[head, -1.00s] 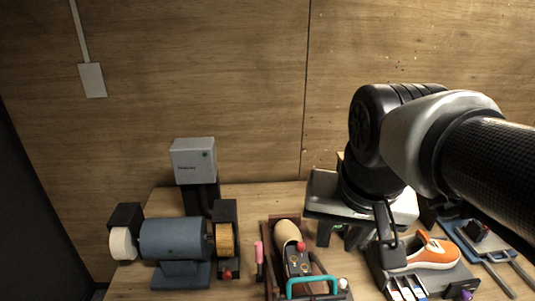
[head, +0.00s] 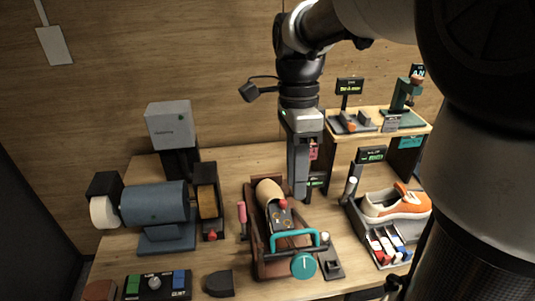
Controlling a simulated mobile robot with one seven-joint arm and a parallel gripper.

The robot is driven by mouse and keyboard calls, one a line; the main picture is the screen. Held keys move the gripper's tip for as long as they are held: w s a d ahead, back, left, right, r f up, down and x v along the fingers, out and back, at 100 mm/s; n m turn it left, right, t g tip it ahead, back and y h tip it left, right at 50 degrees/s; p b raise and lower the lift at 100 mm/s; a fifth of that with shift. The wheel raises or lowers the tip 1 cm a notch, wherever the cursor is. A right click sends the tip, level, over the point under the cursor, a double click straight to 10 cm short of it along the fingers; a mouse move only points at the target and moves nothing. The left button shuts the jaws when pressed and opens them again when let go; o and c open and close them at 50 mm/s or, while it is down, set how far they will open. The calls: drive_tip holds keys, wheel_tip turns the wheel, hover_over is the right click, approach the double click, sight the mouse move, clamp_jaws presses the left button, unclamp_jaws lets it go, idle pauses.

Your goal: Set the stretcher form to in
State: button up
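The stretcher (head: 258,240) is a brown wooden frame on the bench, in the middle of the head view. A tan, foot-shaped form (head: 268,190) lies at its far end, with a dark mechanism and a red knob (head: 283,204) just nearer. A teal bar handle (head: 294,236) crosses the near part, and a round teal dial (head: 304,264) sits in front. My gripper (head: 299,196) points down, just right of the form in the picture. I see its fingers edge-on, so their gap is hidden. Nothing held is visible.
A blue bench grinder (head: 155,205) stands at left. A control box (head: 155,285) and a dark block (head: 219,284) lie at front left.

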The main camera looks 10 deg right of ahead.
drive_tip(key=f, duration=0.3)
drive_tip(key=s+f, duration=0.1)
drive_tip(key=f, duration=0.3)
drive_tip(key=s+f, duration=0.1)
drive_tip(key=f, duration=0.3)
drive_tip(key=shift+b, duration=0.3)
clamp_jaws()
